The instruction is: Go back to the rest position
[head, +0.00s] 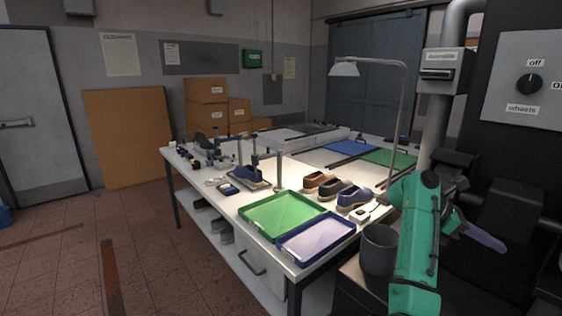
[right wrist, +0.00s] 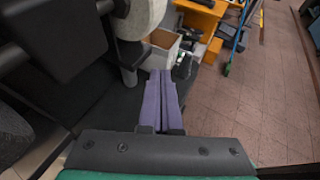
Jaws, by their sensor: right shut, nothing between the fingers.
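My right gripper (head: 500,246) is at the right of the head view, beyond my green arm, held to the right of the white worktable (head: 222,207). Its purple fingers also show in the right wrist view (right wrist: 162,76), pressed together with nothing between them. It is away from the shoes and trays. My left gripper is not in view.
A green tray (head: 282,213) and a blue-rimmed tray (head: 316,238) lie at the table's near end. Several shoes (head: 352,196) stand behind them. A grey cylindrical container (head: 379,249) is beside my right arm. A dark machine panel (head: 527,82) stands at the right. The floor at left is clear.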

